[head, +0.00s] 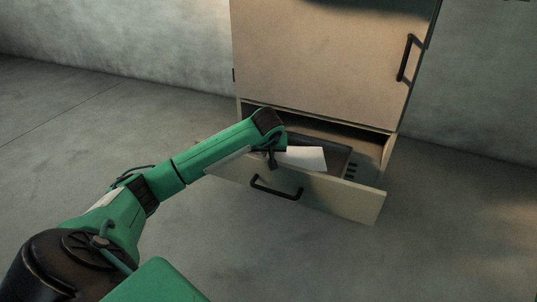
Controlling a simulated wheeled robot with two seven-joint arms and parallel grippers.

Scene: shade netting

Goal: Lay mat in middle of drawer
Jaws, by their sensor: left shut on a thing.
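The mat (306,158) is a small, flat, pale sheet over the open drawer (345,199), just behind its front panel. My left gripper (280,152) is shut on the mat at its left side; the fingertips are mostly hidden by my wrist. The drawer is pulled out at the bottom of a wooden cabinet. Its dark inside shows to the right of and behind the mat, and my arm covers its left part. I cannot tell whether the mat touches the drawer floor. My right gripper is not in view.
The drawer front has a black handle (276,190). Above the drawer is a closed cabinet door (325,55) with a black upright handle (405,58) on its right. Bare concrete floor (450,230) lies free to the right and in front.

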